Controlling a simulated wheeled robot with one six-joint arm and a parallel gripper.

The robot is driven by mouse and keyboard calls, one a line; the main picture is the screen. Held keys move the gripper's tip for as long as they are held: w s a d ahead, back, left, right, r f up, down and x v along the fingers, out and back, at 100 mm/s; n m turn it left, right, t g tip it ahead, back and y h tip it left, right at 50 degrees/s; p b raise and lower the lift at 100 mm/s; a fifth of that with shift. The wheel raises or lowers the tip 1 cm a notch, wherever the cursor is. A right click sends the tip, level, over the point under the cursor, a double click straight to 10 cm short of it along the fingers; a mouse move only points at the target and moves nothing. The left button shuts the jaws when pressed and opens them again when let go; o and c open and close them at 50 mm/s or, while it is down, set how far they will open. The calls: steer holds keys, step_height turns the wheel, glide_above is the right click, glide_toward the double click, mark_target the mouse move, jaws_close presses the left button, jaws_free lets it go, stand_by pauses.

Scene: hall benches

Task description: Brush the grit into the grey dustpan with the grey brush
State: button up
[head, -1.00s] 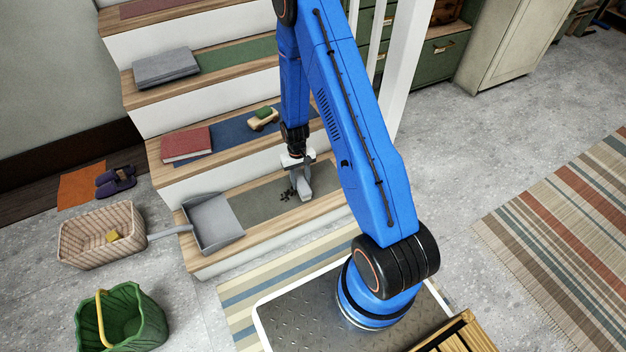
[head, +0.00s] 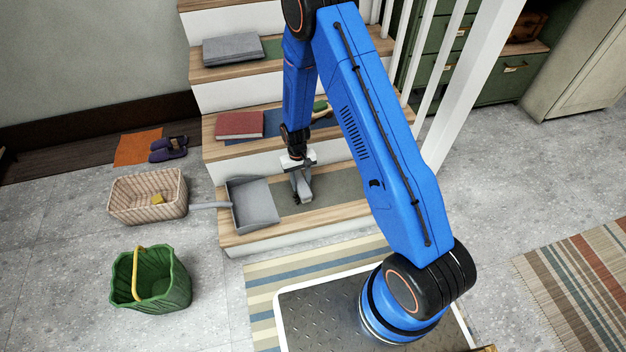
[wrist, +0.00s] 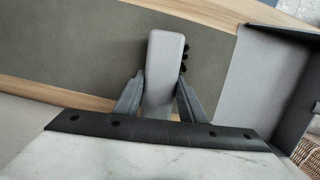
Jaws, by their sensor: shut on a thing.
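My gripper (head: 298,178) is shut on the grey brush (head: 303,191) over the lowest stair step. In the wrist view, the brush (wrist: 163,62) stands between the two fingers. The dark grit (wrist: 185,58) lies right along the brush's side that faces the dustpan. In the head view most of the grit is hidden behind the brush and gripper. The grey dustpan (head: 254,208) lies on the same step, left of the brush, with its handle out past the step's left end. Its corner and wall (wrist: 285,35) show at the right of the wrist view. Its tray looks empty.
The step has a grey-green tread mat (head: 335,184). A red book (head: 240,124) lies on the step above, and a folded grey cloth (head: 232,48) higher up. A wicker basket (head: 125,210) and a green bucket (head: 172,290) stand on the floor to the left. White balusters (head: 440,110) rise at right.

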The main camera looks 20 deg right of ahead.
steer(key=a, duration=0.6)
steer(key=s+a, duration=0.1)
steer(key=a, duration=0.2)
steer(key=r, duration=0.3)
steer(key=shift+d+r, duration=0.2)
steer(key=shift+r, duration=0.65)
steer(key=shift+w+d, duration=0.1)
